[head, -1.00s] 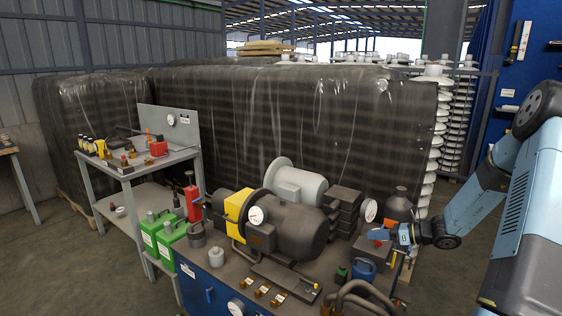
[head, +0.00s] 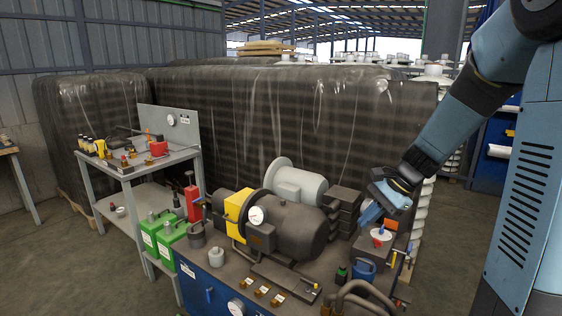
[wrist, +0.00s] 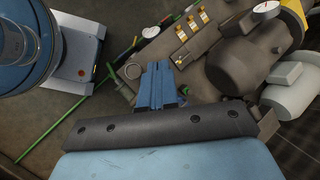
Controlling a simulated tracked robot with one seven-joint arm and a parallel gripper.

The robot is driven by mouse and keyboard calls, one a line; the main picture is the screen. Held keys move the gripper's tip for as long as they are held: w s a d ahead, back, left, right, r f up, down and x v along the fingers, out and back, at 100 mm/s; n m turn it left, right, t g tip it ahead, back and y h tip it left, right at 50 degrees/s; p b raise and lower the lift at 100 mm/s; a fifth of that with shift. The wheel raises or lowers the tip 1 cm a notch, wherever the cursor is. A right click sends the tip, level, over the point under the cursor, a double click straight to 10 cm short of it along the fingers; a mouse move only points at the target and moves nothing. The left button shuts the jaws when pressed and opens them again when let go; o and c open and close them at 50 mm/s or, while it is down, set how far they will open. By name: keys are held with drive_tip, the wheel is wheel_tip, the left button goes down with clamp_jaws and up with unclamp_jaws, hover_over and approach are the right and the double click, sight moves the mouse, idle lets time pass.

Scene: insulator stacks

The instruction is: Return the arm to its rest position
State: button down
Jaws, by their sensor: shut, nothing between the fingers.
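My gripper (head: 371,214) is above the right end of the cluttered workbench (head: 233,272) in the head view, with my arm coming down to it from the upper right. It is shut and empty. In the wrist view my gripper's blue fingers (wrist: 158,88) lie together in the middle, above the bench, with nothing between them.
A dark motor-like machine (head: 293,228) with a gauge fills the bench middle; a blue can (head: 362,271) and hoses stand at its front right. A grey trolley (head: 140,163) stands left. Black-wrapped stacks (head: 280,120) block the back. White insulators (head: 421,205) stand at right.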

drive_tip(key=s+r+n+t+h, duration=0.2)
drive_tip(key=s+r+n, duration=0.4)
drive_tip(key=s, duration=0.3)
drive_tip(key=s+d+r+n+t+h, duration=0.1)
drive_tip(key=s+r+n+h, duration=0.3)
drive_tip(key=s, duration=0.6)
wheel_tip(320, 180, up, 3)
drive_tip(key=shift+s+d+f+n+t, duration=0.15)
drive_tip(key=shift+d+f+n+t, duration=0.05)
drive_tip(key=shift+n+t, duration=0.75)
